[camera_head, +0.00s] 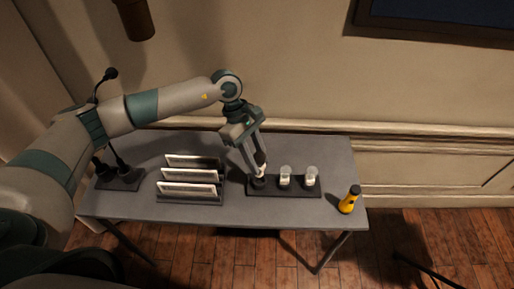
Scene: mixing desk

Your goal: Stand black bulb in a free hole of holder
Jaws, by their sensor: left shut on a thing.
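The holder (303,190) is a long dark block on the grey desk, right of its middle. Two pale, whitish bulbs (285,174) and (311,174) stand upright in its middle and right places. My left gripper (257,172) reaches down over the holder's left end and is shut on the black bulb (259,182). The bulb is small, dark and partly hidden by the fingers. It is at the left place of the holder; I cannot tell how deep it sits in the hole. My right gripper is not in view.
A rack with several white panels (190,190) stands left of the holder. A dark base with thin stalks (120,179) stands at the desk's left end. A yellow and black torch-like object (348,201) stands near the right edge. The desk (250,213) is clear in front of the holder.

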